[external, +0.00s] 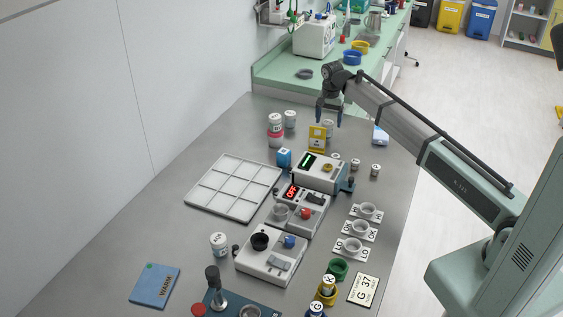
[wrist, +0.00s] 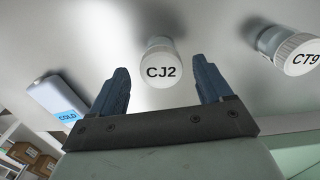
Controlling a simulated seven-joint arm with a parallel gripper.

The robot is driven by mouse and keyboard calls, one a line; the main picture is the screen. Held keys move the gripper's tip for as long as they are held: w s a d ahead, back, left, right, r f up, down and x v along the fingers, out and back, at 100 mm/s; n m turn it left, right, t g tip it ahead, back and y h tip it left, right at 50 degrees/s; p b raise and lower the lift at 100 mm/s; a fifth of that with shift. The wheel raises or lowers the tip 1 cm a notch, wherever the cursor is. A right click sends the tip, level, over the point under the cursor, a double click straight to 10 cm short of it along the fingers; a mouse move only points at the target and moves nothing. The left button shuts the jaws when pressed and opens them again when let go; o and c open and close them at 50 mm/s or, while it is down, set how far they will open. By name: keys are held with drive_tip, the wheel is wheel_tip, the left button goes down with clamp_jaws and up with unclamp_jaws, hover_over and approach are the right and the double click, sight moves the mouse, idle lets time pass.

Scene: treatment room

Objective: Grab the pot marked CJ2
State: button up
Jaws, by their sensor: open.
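The pot marked CJ2 (wrist: 161,68) is white with a pale lid that carries the black label. It shows in the wrist view between my two blue fingers, near their tips and apart from both. In the external view a small whitish pot (external: 328,128) shows between the fingertips, its label too small to read. My gripper (external: 329,121) points down over the far end of the grey table. In the wrist view my gripper (wrist: 165,84) is open and holds nothing.
A pot marked CT9 (wrist: 289,48) stands to the right in the wrist view. A COLD pack (wrist: 60,98) lies to the left. In the external view, a yellow box (external: 317,138) stands close in front of my gripper, and a white device (external: 320,173) sits nearer.

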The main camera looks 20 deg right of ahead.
sight(328, 121)
wheel_tip(328, 121, down, 4)
drive_tip(key=shift+f, duration=0.1)
drive_tip(key=shift+c, duration=0.2)
drive_tip(key=shift+w, duration=0.1)
drive_tip(key=c, duration=1.1)
